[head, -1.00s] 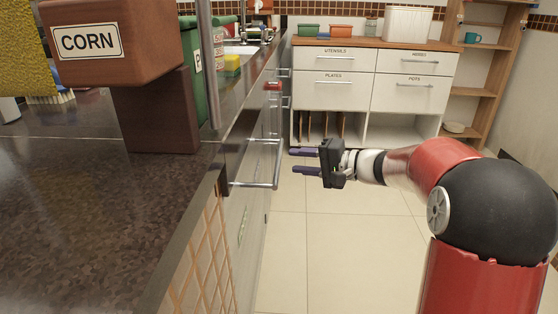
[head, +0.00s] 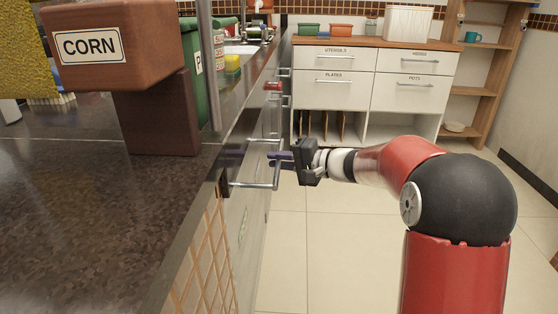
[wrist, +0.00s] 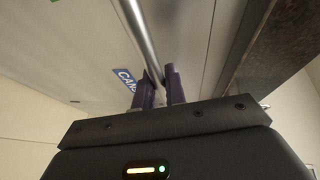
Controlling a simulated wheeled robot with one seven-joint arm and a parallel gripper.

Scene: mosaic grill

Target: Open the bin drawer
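The bin drawer front (head: 243,225) faces right in the row of units under the dark counter. Its horizontal metal bar handle (head: 255,186) stands out from it; the drawer looks flush. My gripper (head: 281,158) is at this handle, pointing left at the drawer. In the wrist view the handle bar (wrist: 143,40) runs down between the two purple fingers (wrist: 159,88), which are close together on either side of it. A blue label (wrist: 123,76) beginning "CAN" shows partly on the front, behind a finger.
The dark counter (head: 90,200) lies left, with a brown CORN box (head: 145,45) and green container near its edge. More handles continue farther along. White cabinets (head: 373,85) stand at the back. Tiled floor (head: 330,250) is free in the middle.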

